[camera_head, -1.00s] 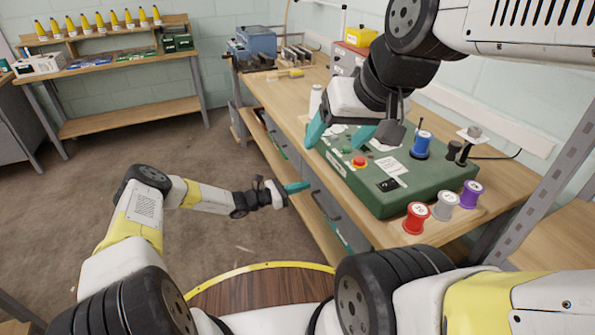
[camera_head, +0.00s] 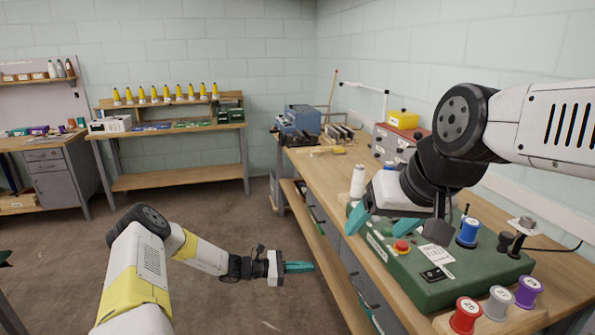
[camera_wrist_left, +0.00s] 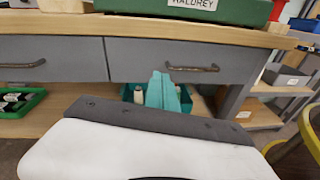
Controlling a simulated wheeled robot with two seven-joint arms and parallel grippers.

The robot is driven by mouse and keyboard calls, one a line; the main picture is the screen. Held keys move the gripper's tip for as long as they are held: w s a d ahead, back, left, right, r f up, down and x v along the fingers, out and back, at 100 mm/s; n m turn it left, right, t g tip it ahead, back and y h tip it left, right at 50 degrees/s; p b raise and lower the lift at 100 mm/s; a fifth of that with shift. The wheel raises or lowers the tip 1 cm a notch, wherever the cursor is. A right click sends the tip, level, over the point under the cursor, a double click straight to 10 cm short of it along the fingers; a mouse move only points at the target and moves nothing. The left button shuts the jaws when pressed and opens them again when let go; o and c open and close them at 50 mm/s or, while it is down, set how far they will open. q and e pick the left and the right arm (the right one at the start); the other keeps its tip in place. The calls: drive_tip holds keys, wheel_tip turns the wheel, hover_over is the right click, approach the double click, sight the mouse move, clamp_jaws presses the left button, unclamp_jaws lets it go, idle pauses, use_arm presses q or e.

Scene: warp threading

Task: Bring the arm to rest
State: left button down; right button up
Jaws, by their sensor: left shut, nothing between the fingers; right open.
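My left gripper (camera_head: 300,267) is shut and empty, held out over the floor beside the front of the workbench. Its teal fingers also show together in the left wrist view (camera_wrist_left: 162,92), in front of the grey drawers (camera_wrist_left: 165,62). My right gripper (camera_head: 378,226) is open over the green machine base (camera_head: 455,285) on the bench, with its teal fingers apart near the red button (camera_head: 402,246).
Red (camera_head: 466,315), grey (camera_head: 499,304) and purple (camera_head: 528,292) spools stand on the bench (camera_head: 330,175) by the base's front edge. A white cone (camera_head: 357,181) stands behind the right gripper. Another bench (camera_head: 180,178) stands at the back. The floor (camera_head: 190,235) left of the workbench is open.

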use_arm(q)
drive_tip(key=s+a+r+m+g+y, duration=0.1)
drive_tip(key=s+a+r+m+y, duration=0.3)
drive_tip(key=r, duration=0.5)
drive_tip(key=s+a+r+m+y, duration=0.25)
drive_tip(key=s+r+m, duration=0.25)
drive_tip(key=r, duration=0.4)
drive_tip(key=s+a+r+m+g+y, duration=0.15)
drive_tip(key=s+r+m+y, duration=0.3)
drive_tip(key=r, duration=0.45)
drive_tip(key=s+a+r+m+t+y, duration=0.1)
drive_tip(key=s+a+r+t, duration=0.1)
drive_tip(key=s, duration=0.4)
drive_tip(key=s+a+r+m+t+y, duration=0.1)
drive_tip(key=s+a+r+m+t, duration=0.1)
drive_tip(key=s+a+r, duration=0.2)
drive_tip(key=s+a+r+m+t+y, duration=0.1)
drive_tip(key=s+a+r+m+t, duration=0.1)
drive_tip(key=s+r, duration=0.3)
drive_tip(key=s+a, duration=0.1)
drive_tip(key=s, duration=0.2)
drive_tip(key=shift+a, duration=0.4)
